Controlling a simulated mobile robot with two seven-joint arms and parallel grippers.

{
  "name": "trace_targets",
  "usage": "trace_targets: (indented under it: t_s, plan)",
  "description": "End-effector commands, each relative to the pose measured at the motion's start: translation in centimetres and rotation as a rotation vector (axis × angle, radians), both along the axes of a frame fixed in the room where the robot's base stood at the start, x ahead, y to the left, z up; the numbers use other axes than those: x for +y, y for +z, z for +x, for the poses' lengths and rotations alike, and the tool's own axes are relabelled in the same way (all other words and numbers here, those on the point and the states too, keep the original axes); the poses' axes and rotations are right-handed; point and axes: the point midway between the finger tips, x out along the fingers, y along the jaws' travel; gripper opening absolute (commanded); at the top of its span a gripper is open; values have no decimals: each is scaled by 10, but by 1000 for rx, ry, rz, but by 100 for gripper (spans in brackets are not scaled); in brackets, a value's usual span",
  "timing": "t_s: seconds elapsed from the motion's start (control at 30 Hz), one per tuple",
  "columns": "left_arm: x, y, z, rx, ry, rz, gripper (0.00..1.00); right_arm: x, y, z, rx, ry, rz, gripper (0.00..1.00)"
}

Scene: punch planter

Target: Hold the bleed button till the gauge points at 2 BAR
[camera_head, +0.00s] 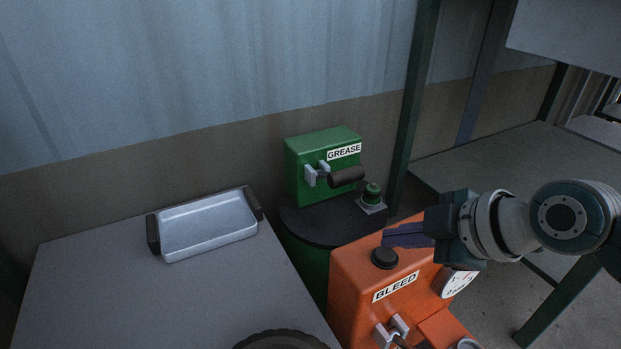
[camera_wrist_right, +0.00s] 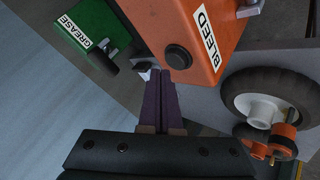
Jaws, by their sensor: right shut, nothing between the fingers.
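The orange bleed unit (camera_head: 352,268) stands at the lower right of the head view and carries a white BLEED label (camera_head: 396,286). The black bleed button (camera_head: 384,258) sits on its top face and looks raised; it also shows in the right wrist view (camera_wrist_right: 178,57). The gauge (camera_head: 459,283) is on the unit's right side, seen at a steep angle and partly covered by my gripper; its needle cannot be read. My right gripper (camera_head: 386,239) is shut and empty, its purple fingertips beside the button and apparently apart from it. My left gripper is not in view.
A green GREASE box (camera_head: 312,185) with a dark handle stands on a dark drum (camera_head: 318,226) behind the unit. A metal tray (camera_head: 205,225) lies on the grey table (camera_head: 110,300) at left. A dark green post (camera_head: 415,100) rises behind my right arm.

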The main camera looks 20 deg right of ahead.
Motion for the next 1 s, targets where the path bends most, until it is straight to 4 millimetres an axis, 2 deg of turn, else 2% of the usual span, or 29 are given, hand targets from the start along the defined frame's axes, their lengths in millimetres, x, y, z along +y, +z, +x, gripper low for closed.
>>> trace_targets:
  t_s: [1.0]
  plan:
    - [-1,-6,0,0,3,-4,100,0,-9,0,0,0,0,0]
